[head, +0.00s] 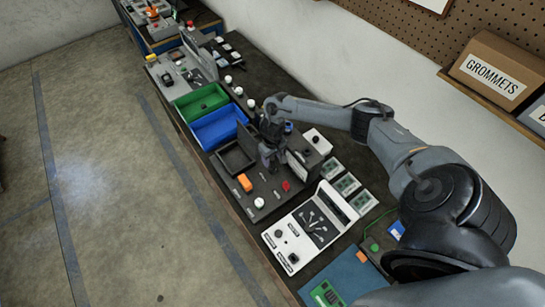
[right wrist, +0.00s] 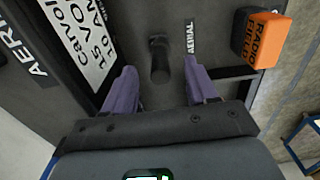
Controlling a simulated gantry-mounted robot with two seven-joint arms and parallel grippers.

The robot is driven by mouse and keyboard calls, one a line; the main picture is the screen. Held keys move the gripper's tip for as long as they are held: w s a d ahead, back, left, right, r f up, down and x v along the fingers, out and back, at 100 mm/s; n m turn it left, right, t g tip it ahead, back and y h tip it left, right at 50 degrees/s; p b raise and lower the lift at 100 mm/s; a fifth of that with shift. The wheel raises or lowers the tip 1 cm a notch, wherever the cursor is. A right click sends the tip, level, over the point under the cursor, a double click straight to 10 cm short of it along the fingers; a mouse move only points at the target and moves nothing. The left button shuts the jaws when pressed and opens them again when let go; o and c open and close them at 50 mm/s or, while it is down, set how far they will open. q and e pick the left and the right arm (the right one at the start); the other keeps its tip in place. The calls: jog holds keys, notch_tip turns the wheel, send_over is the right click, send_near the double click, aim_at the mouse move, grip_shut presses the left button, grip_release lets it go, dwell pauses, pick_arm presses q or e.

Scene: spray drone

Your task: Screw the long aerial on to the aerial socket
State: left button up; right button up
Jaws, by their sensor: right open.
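My right gripper (right wrist: 159,72) is open in the right wrist view, with its two purple fingers apart. A short dark upright post (right wrist: 158,58) stands on the dark panel between and just beyond the fingertips, beside a label reading AERIAL (right wrist: 190,38). I cannot tell whether it is the socket or part of an aerial. The fingers do not appear to touch it. In the head view my right gripper (head: 269,158) points down over the dark unit, and hides what is under it. I cannot make out the long aerial. My left gripper is not in view.
An orange block labelled RADIO FIELD (right wrist: 258,38) sits close to the post. A white sign plate (right wrist: 85,45) stands on the other side. The head view shows green (head: 200,101) and blue (head: 215,130) bins, and a white meter box (head: 310,228) nearby.

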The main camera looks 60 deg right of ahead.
grip_shut()
jog(key=shift+r+m+p, duration=0.15)
jog(key=shift+m+p, duration=0.35)
jog(key=shift+p, duration=0.45)
jog(key=m+p, duration=0.3)
jog(key=p, duration=0.1)
jog(key=shift+m, duration=0.4)
jog(key=m+p, duration=0.3)
jog(key=p, duration=0.1)
jog(key=shift+m+p, duration=0.45)
jog(key=shift+m, duration=0.25)
jog(key=shift+a+m, duration=0.1)
jog(key=shift+m, duration=0.6)
jog(key=shift+f+m, duration=0.25)
jog(key=shift+m, duration=0.55)
jog(key=m, duration=0.2)
jog(key=shift+m, duration=0.3)
